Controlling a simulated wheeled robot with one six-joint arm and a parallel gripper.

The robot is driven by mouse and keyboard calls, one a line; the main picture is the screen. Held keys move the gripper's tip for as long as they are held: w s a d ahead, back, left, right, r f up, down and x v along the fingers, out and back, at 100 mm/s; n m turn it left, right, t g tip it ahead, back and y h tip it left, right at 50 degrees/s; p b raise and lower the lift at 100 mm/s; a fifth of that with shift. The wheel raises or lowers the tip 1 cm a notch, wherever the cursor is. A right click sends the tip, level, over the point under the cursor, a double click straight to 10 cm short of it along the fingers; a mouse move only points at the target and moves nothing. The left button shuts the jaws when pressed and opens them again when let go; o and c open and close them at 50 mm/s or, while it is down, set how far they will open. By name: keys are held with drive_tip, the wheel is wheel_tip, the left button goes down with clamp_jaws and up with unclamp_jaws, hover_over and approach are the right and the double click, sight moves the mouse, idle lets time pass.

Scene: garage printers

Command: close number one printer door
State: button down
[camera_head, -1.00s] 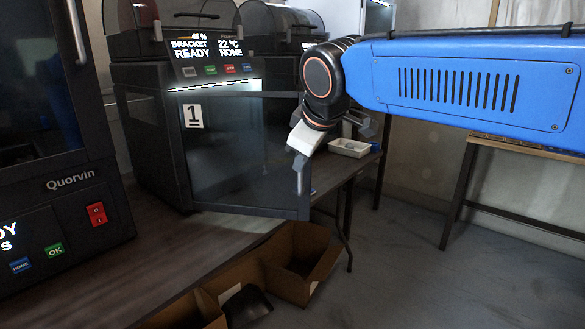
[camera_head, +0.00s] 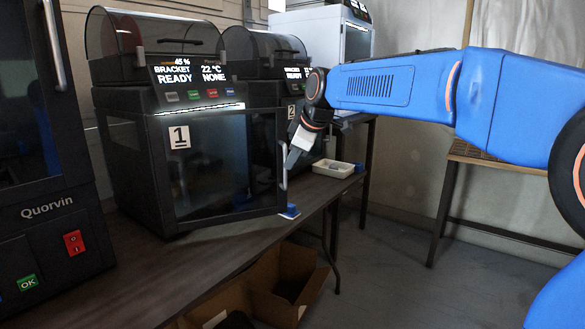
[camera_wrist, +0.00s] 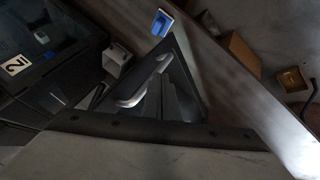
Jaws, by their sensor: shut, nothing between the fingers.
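The number one printer (camera_head: 125,165) stands on the long table in the head view, with "1" on its dark glazed door (camera_head: 225,165). The door is partly open; its right edge stands out past the printer's lit front. Its pale upright handle (camera_head: 284,165) is on that edge and also shows in the wrist view (camera_wrist: 131,100). My gripper (camera_head: 291,158) is shut and empty, pointing down beside the handle at the door's outer edge. I cannot tell whether it touches the door. My fingertips are not clear in the wrist view.
A second printer (camera_head: 292,110) stands just behind. A small blue item (camera_head: 290,212) lies on the table (camera_head: 130,270) by the door's lower corner; it also shows in the wrist view (camera_wrist: 160,22). A white tray (camera_head: 333,169) sits farther back. Cardboard boxes (camera_head: 270,290) are below.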

drive_tip(key=w+a+n+g+y, duration=0.1)
drive_tip(key=w+a+n, duration=0.1)
drive_tip(key=w, duration=0.6)
drive_tip(key=w+a+n+g+y, duration=0.1)
drive_tip(key=w+a+n, duration=0.2)
drive_tip(key=w, duration=0.6)
drive_tip(key=shift+w+a+n+y, duration=0.25)
drive_tip(key=shift+a+n+y, duration=0.05)
drive_tip(key=shift+a, duration=0.15)
drive_tip(key=shift+s, duration=0.1)
